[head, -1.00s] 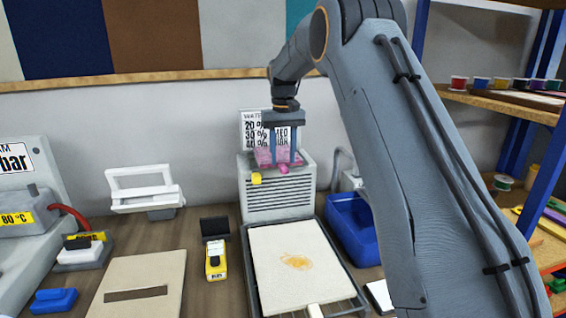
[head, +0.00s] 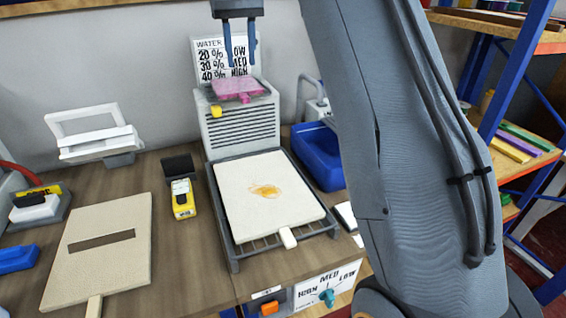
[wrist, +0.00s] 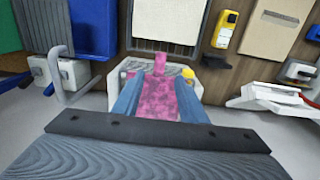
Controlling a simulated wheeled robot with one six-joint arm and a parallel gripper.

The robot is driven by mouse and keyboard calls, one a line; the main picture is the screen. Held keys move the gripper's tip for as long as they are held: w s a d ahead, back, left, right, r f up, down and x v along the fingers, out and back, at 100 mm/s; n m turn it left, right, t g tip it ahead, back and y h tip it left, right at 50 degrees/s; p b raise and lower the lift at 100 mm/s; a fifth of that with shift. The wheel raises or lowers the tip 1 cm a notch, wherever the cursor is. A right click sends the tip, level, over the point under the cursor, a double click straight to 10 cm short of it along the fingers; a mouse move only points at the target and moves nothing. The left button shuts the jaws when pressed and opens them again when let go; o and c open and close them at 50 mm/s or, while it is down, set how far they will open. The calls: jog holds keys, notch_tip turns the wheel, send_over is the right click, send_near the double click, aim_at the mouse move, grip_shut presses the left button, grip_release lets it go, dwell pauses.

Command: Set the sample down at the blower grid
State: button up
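A pink sample (head: 238,90) with a small pink tab lies on top of the pale blower unit (head: 241,128), which has a slatted front. It also shows in the wrist view (wrist: 160,102), between and beyond my fingers. My gripper (head: 239,66) is above the sample with its two blue fingers apart and nothing between them. In the head view a gap shows between the fingertips and the sample. A cream pad (head: 268,190) with an orange stain lies on a dark wire rack (head: 233,252) in front of the blower. The blower's top surface is mostly hidden by the sample.
A yellow knob (head: 215,111) sits at the blower's front left edge. A sign with water percentages (head: 222,62) stands behind. A blue bin (head: 322,155) is at the right, a yellow meter (head: 183,200) at the left. A slotted cream board (head: 98,262) lies farther left.

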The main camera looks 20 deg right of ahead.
jog(key=shift+t, duration=0.8)
jog(key=s+f, duration=0.8)
jog(key=s, duration=0.4)
jog(key=s+f, duration=0.7)
jog(key=s, duration=0.5)
jog(key=s+f, duration=0.8)
jog(key=s, duration=0.4)
jog(key=shift+f, duration=0.3)
notch_tip(320, 180, down, 3)
jog(key=shift+w+r+b, duration=0.1)
jog(key=shift+b, duration=1.15)
jog(key=shift+r, duration=0.1)
jog(key=shift+c, duration=0.4)
